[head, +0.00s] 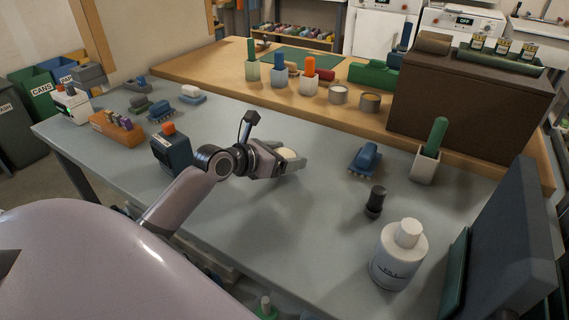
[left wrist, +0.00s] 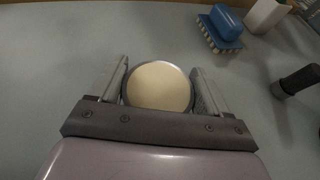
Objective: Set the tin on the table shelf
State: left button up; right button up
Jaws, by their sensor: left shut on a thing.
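My left gripper (head: 292,165) is shut on a round tin (head: 287,154) over the middle of the grey table (head: 320,215). In the left wrist view the tin (left wrist: 158,87) shows a cream top and grey rim, between the two fingers (left wrist: 160,95). Whether its base touches the table is hard to tell. The wooden table shelf (head: 215,75) runs along the back, beyond the gripper. Two similar tins, one (head: 338,95) and another (head: 370,102), stand on it near its front edge. My right gripper is not in view.
A dark brown box (head: 465,105) fills the shelf's right part. Three cups with coloured contents (head: 279,75) stand on the shelf. A blue brush (head: 365,159), a white cup (head: 425,165), a black cylinder (head: 375,201) and a white bottle (head: 398,262) stand to the right.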

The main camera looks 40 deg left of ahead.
pick_arm(q)
jog(key=shift+f, duration=0.9)
jog(key=shift+f, duration=0.1)
jog(key=o, duration=1.1)
jog(key=shift+f, duration=0.15)
jog(key=shift+o, duration=0.9)
